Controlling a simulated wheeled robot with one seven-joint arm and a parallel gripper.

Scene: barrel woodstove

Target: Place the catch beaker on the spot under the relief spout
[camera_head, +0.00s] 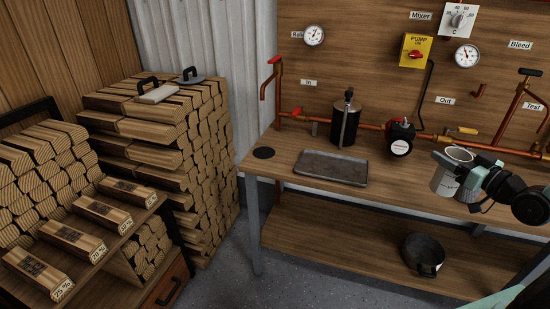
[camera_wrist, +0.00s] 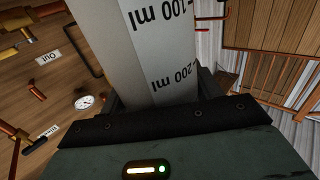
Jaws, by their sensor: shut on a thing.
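The catch beaker (camera_head: 445,180) is pale grey with an open top and is held at the right, above the bench. In the wrist view the beaker (camera_wrist: 150,45) shows its 100 ml and 200 ml marks between the fingers. My gripper (camera_head: 466,180) is shut on it; its fingers are partly hidden by the beaker in the wrist view. A round black spot (camera_head: 264,153) lies bare on the bench's left end. The copper relief spout (camera_head: 264,88) with a red handle hangs above it, well left of my gripper.
A grey metal tray (camera_head: 330,167) lies on the bench (camera_head: 290,150) right of the spot. A dark canister (camera_head: 346,124) stands behind the tray. Copper pipes and a black pump with a gauge (camera_head: 400,147) run along the back. A black pot (camera_head: 423,253) sits on the lower shelf.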

